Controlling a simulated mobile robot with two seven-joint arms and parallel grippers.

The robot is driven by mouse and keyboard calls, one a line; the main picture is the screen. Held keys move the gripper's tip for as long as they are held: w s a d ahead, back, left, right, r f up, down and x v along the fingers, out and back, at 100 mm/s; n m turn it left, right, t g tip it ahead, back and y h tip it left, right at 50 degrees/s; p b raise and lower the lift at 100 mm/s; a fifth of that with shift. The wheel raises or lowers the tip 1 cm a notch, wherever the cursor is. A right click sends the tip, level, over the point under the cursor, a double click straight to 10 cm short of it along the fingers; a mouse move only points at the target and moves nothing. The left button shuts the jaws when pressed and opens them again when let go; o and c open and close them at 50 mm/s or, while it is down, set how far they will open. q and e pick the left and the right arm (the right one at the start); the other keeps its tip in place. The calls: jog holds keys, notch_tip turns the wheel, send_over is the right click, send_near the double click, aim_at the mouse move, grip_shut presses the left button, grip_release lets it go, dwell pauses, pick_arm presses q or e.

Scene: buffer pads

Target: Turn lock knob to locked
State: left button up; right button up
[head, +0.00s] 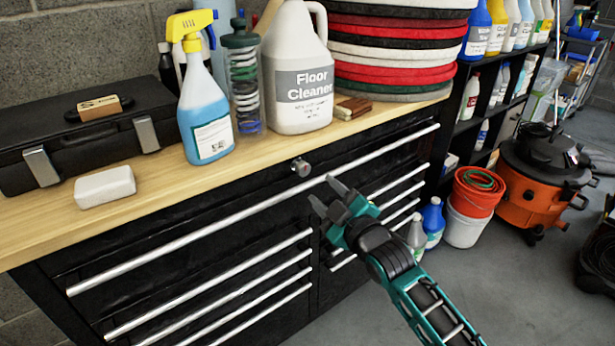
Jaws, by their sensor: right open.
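The lock knob (301,167) is a small round metal knob on the black front of the tool cabinet (190,222), just below the wooden top and above the long top drawer handle. Its face is too small to tell which way it is turned. My right gripper (325,193) is open and empty, in front of the cabinet. Its dark fingertips are a little below and to the right of the knob, apart from it in the picture. My left gripper is out of view.
On the wooden top (150,194) stand a blue spray bottle (207,120), a floor cleaner jug (297,75), stacked buffer pads (392,60), a white block (104,187) and a black case (85,130). Buckets (472,205) and an orange vacuum (540,180) stand on the floor at right.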

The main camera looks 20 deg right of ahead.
aim_at(305, 171)
jog(key=w, duration=0.3)
jog(key=w+a+b, duration=0.1)
jog(key=w, duration=0.2)
jog(key=shift+w+a, duration=0.15)
jog(key=shift+w, duration=0.2)
jog(key=shift+w+a, duration=0.1)
jog(key=shift+w, duration=0.35)
jog(key=c, duration=0.7)
jog(key=shift+c, duration=0.2)
